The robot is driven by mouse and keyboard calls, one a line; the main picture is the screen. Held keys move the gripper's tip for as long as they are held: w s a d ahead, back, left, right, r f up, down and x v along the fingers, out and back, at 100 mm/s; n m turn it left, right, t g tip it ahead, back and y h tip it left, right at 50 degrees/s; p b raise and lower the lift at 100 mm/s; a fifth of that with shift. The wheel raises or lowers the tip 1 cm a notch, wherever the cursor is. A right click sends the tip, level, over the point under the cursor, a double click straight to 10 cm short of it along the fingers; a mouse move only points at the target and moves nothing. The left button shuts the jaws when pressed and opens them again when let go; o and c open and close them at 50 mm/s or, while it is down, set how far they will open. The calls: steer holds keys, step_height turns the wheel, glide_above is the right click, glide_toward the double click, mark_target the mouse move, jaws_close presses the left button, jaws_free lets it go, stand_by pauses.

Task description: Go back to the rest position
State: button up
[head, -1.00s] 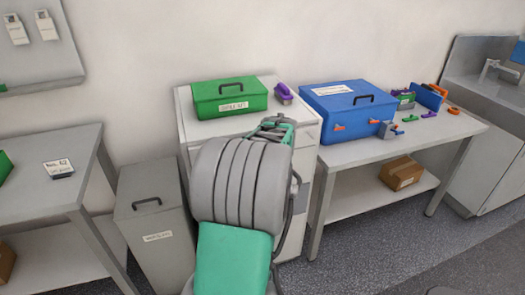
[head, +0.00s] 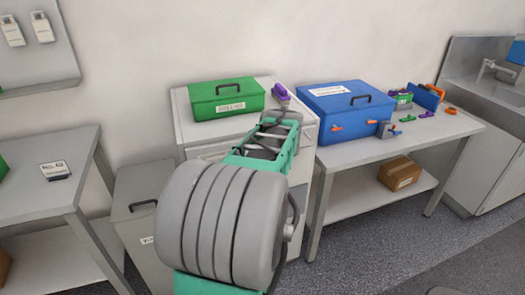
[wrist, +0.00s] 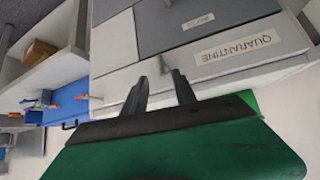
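My gripper (wrist: 160,88) shows in the wrist view as two dark fingers with a clear gap between them. It is open and nothing is between the fingers. The fingers stand in front of the pale cabinet front, with a label reading QUARANTINE (wrist: 238,48) to their right. In the head view my green and grey arm rises in front of the white cabinet (head: 190,125), and the gripper itself is hidden behind the arm.
A green case (head: 225,100) and a purple object (head: 280,92) stand on the cabinet. A blue case (head: 345,110) and small coloured tools sit on the right-hand table (head: 430,135). A grey bin (head: 140,225) stands left of the cabinet. Floor is open at lower right.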

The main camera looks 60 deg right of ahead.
steer(key=shift+s+a+r, duration=0.2)
steer(key=shift+a+r, duration=0.1)
steer(key=shift+r, duration=0.05)
steer(key=s+a+f+m+g+y, duration=0.1)
steer(key=s+a+f+g+y, duration=0.2)
steer(key=a+f, duration=0.4)
steer(key=s+a+f+m+g+y, duration=0.1)
steer(key=s+a+f+m+y, duration=0.1)
steer(key=s+a+f, duration=0.45)
steer(key=w+a+r+n, duration=0.2)
steer(key=w+a+n, duration=0.3)
steer(key=a, duration=0.8)
steer(key=w+a+r+n+t+y+p, duration=0.1)
steer(key=w+a+r+n, duration=0.2)
steer(key=w+a, duration=0.4)
steer(key=w+a+r+n+t+y+p, duration=0.1)
steer(key=w+a+n, duration=0.5)
steer(key=a, duration=1.3)
steer(key=shift+w+r+n, duration=0.2)
steer(key=shift+r+n, duration=0.1)
steer(key=shift+r, duration=0.35)
